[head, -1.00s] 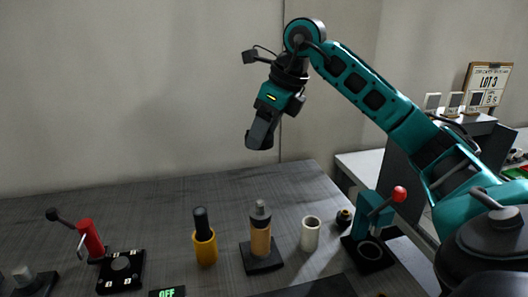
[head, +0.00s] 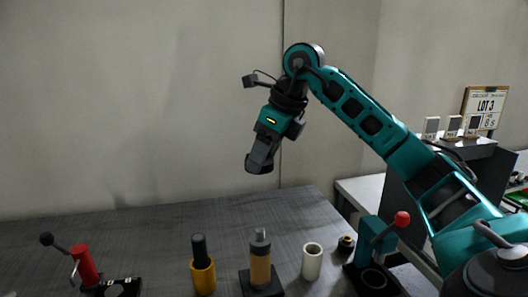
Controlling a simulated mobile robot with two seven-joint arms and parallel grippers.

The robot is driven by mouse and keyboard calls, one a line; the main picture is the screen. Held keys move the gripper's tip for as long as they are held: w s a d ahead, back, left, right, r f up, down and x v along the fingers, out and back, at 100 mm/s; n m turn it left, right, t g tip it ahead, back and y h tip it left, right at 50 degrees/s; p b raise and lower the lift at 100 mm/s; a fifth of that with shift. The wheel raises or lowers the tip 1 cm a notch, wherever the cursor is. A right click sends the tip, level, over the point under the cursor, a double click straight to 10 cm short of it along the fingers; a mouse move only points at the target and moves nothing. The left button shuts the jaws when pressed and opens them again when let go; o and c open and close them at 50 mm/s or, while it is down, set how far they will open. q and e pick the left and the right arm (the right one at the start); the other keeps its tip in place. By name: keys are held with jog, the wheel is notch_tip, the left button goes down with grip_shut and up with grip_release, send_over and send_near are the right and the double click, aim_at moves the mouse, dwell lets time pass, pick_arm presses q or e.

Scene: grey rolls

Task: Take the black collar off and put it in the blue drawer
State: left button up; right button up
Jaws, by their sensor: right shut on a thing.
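My right gripper (head: 259,163) is high above the table, pointing down, with its jaws shut on a dark thing. The held thing blends with the dark fingers, so I cannot tell its shape or whether it is the black collar. Below the gripper, a tan roll (head: 260,268) stands upright on a dark square base, with a grey-topped post (head: 260,241) rising out of it. I cannot make out a separate black collar there. No blue drawer shows in this view. My left gripper is out of view.
A yellow holder (head: 203,276) with a black cylinder (head: 199,246) and a white roll (head: 312,262) stand nearby. A red lever device (head: 86,264) is at left, a teal press with a red knob (head: 402,218) at right. The table's back (head: 140,225) is clear.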

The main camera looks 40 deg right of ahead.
jog(key=shift+f+b, duration=3.4)
jog(key=shift+f, duration=1.25)
jog(key=shift+f+b, duration=1.1)
jog(key=shift+f, duration=0.35)
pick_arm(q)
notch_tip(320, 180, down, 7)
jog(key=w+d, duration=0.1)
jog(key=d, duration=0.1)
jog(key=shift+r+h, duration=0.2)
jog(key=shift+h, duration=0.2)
pick_arm(e)
jog(key=shift+f, duration=0.1)
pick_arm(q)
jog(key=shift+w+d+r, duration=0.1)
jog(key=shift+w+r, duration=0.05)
pick_arm(e)
jog(key=shift+s, duration=0.1)
